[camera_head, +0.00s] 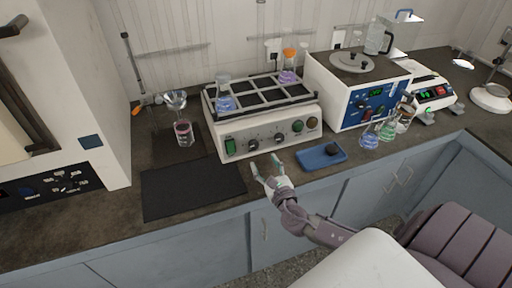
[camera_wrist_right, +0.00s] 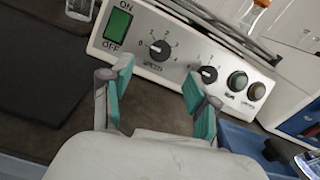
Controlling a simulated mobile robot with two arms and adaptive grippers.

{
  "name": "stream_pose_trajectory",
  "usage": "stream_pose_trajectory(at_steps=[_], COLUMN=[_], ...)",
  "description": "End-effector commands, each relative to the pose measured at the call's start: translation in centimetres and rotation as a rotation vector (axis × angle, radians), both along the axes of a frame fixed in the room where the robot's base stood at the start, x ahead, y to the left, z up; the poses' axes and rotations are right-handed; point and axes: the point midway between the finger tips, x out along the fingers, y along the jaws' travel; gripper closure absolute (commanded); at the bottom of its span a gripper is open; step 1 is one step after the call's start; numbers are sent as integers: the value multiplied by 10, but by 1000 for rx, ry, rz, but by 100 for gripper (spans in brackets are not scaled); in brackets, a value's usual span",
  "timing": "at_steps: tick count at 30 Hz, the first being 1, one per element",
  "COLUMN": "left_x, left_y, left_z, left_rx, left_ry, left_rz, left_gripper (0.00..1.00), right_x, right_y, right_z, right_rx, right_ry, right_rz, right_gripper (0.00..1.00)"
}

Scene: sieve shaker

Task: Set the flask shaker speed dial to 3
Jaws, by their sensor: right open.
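The flask shaker (camera_head: 262,125) stands on the counter, a cream box with a rack on top. Its front panel bears a green ON/OFF switch (camera_wrist_right: 118,24) and, right of it, the black speed dial (camera_wrist_right: 160,50). The speed dial (camera_head: 253,145) also shows in the head view. Numbers ring it in the wrist view, but I cannot tell which one its pointer marks. A second black dial (camera_wrist_right: 208,74) sits to its right. My right gripper (camera_head: 263,163) is open and empty in front of the panel, apart from it. The speed dial shows beyond the gap between its fingers. My left gripper is not in view.
Flasks with blue (camera_head: 224,102) and purple (camera_head: 288,76) liquid stand on the shaker's rack. A blue tray (camera_head: 312,161) with a dark object lies right of my right gripper. A black mat (camera_head: 190,188) lies to the left. Several small flasks stand near the blue-panelled bath (camera_head: 345,105).

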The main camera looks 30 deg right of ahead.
Motion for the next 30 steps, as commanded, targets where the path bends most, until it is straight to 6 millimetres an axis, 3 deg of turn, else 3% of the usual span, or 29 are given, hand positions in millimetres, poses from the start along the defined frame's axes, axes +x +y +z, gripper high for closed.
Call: stream_pose_trajectory(at_steps=[6,12,24,30], left_x=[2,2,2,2], left_y=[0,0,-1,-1], left_z=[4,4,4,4], left_rx=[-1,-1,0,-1], left_ry=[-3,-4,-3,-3], left_rz=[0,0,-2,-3], left_gripper=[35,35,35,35], right_x=[45,69,76,76], right_y=[-10,-15,-17,-17], right_z=[1,-1,-1,-1], right_rx=[1,3,4,4], right_ry=[-1,0,1,1], right_rz=[-2,0,0,-1], right_gripper=[40,40,40,72])
